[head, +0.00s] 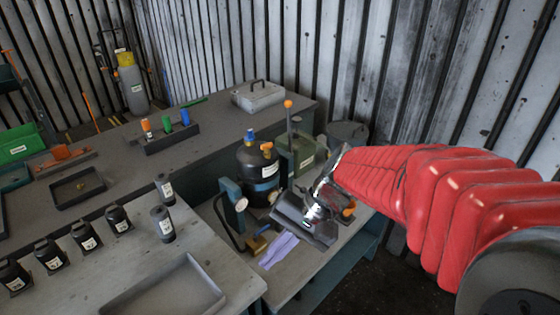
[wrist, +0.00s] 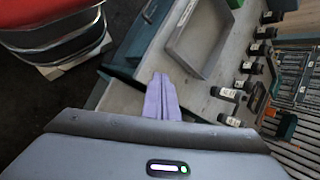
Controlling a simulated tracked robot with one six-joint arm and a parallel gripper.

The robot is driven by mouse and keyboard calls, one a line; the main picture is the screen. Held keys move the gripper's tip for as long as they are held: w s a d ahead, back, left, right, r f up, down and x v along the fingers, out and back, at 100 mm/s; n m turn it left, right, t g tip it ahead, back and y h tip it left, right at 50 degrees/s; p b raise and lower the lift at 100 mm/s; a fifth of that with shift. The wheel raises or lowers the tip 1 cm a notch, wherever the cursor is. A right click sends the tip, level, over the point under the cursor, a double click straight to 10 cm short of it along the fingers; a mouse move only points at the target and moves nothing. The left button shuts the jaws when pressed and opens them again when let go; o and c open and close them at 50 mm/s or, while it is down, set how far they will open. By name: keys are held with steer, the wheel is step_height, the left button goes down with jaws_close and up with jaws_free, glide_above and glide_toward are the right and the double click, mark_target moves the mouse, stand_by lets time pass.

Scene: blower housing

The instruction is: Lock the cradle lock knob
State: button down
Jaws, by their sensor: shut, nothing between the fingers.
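A black rounded housing (head: 254,183) with a white label stands on the bench beyond my gripper. A blue knob (head: 249,136) and an orange knob (head: 267,148) show at its top. Another orange knob (head: 348,209) shows low, just right of my gripper. I cannot tell which one is the cradle lock knob. A teal bracket (head: 231,203) with a round gauge stands left of the housing. My gripper (head: 303,222) is shut and empty, above the bench's front part and apart from the housing. It hides part of the bench behind it.
An upright lever with an orange ball (head: 288,104) stands behind the housing. A shallow tray (head: 176,290) and several labelled black containers (head: 118,218) occupy the left bench.

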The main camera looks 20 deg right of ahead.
steer(key=w+d+f+m+t+y, duration=0.4)
steer(key=w+m, duration=0.2)
steer(key=w, duration=0.3)
steer(key=w+d+f+m+t+y, duration=0.35)
steer(key=w+m, duration=0.35)
steer(key=w, duration=0.3)
steer(key=w+d+f+m+t+h, duration=0.1)
steer(key=d+f+m+t+h, duration=0.1)
steer(key=d+f, duration=0.4)
steer(key=w+d+f+m+t+h, duration=0.1)
steer(key=d+f+m+t+h, duration=0.2)
steer(key=d+f+m+t, duration=0.2)
steer(key=w+d+f+m+t+h, duration=0.1)
steer(key=d+f+m+t+h, duration=0.1)
steer(key=d+f+m+t, duration=0.2)
steer(key=shift+w+d+f+m+h, duration=0.1)
steer(key=shift+d+f+m, duration=0.3)
steer(key=shift+d, duration=0.45)
steer(key=shift+s+d+f+m+h, duration=0.1)
steer(key=shift+d+f+m+h, duration=0.1)
steer(key=shift+d+f, duration=0.5)
steer(key=shift+w+d+f+m+h, duration=0.1)
steer(key=shift+d+f+m, duration=0.25)
steer(key=shift+d, duration=0.65)
glide_toward(300, 188)
steer(key=x, duration=0.3)
steer(key=shift+w+d+f, duration=0.15)
steer(key=shift+w, duration=0.35)
steer(key=shift+w+d, duration=0.1)
steer(key=shift+d, duration=0.05)
